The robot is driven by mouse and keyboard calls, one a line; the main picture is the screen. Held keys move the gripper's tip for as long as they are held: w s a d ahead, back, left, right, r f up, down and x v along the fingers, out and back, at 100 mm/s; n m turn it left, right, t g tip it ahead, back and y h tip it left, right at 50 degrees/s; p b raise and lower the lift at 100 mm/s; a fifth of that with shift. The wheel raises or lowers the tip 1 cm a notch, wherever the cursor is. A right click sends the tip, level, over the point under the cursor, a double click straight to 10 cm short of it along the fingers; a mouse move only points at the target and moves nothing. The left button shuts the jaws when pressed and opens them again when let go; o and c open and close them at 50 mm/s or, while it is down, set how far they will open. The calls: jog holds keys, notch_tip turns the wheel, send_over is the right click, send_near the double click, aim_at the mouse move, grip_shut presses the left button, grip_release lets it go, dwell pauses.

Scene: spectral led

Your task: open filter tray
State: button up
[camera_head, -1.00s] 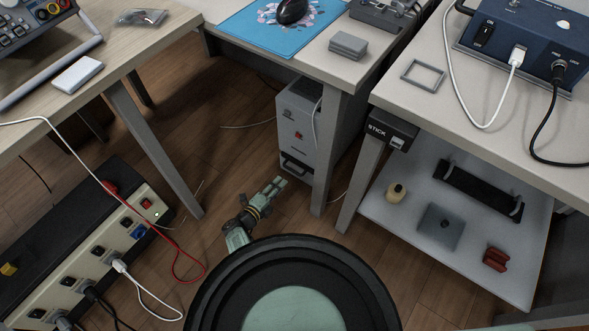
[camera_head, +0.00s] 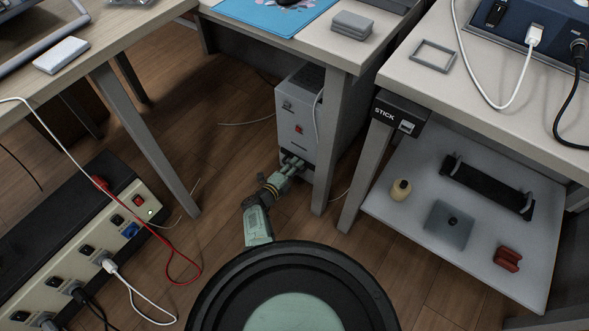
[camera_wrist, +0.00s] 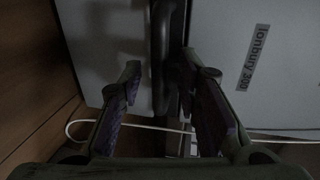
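The grey box (camera_head: 300,115) stands on the floor under the middle desk, with a red switch on its front. Its low dark tray handle is mostly hidden behind my gripper (camera_head: 291,163) in the head view. In the wrist view my gripper (camera_wrist: 161,66) is open, one finger on each side of a dark bar (camera_wrist: 160,40) that looks like the tray handle. I cannot tell whether the fingers touch it. The box panel (camera_wrist: 255,50), labelled "ionbury 300", also shows in the wrist view. The tray looks shut, though its front is largely covered.
Desk legs stand close by at right (camera_head: 332,150) and left (camera_head: 145,140). A low shelf (camera_head: 400,225) with small objects is at right. A power strip (camera_head: 130,215) with red and white cables lies at left. A white cable (camera_wrist: 100,123) crosses below the handle.

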jog(key=shift+c, duration=0.2)
grip_shut()
dwell(0.6)
